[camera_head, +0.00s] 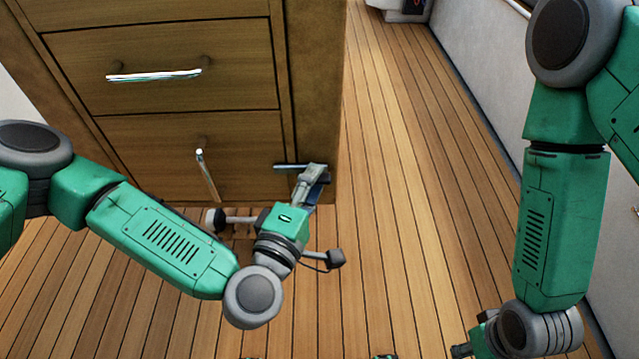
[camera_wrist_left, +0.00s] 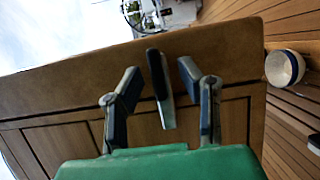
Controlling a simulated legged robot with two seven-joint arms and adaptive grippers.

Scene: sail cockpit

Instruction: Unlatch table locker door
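The wooden table locker (camera_head: 225,150) fills the upper left of the head view, with stacked front panels. A short metal latch handle (camera_head: 289,166) sticks out near its lower right corner. In the left wrist view this handle (camera_wrist_left: 162,90) is dark at one end and stands between my fingers. My left gripper (camera_head: 312,182) is at the handle. In the left wrist view its two fingers (camera_wrist_left: 160,88) are apart, one on each side of the handle, with visible gaps.
A horizontal silver handle (camera_head: 155,75) is on the upper panel, and a slanted one (camera_head: 207,175) is on the lower panel. Plank floor (camera_head: 410,190) right of the locker is clear. A white bowl-like thing with a blue band (camera_wrist_left: 285,67) shows in the left wrist view.

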